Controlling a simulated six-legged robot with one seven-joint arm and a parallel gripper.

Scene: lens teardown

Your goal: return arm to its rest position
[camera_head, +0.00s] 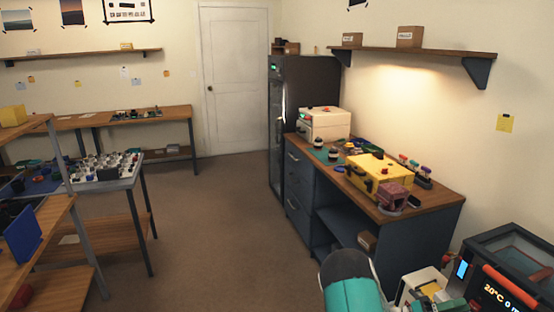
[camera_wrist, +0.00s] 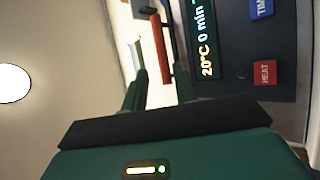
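My gripper (camera_wrist: 154,58) shows in the wrist view with its two green fingers apart. A red handle bar (camera_wrist: 159,48) of a dark heating unit lies in line with the gap between them; I cannot tell whether it is between the fingertips or beyond them. No clear grip on it shows. The heating unit (camera_head: 490,293) stands at the lower right, with a glass top, the same red handle (camera_head: 510,287) and a lit display reading 20°C.
A workbench (camera_head: 432,199) against the right wall carries a yellow case (camera_head: 365,172), a white box (camera_head: 325,124) and small parts. A dark cabinet (camera_head: 310,75) stands behind it. Shelves and a parts table (camera_head: 105,185) are at left. The middle floor (camera_head: 215,220) is clear.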

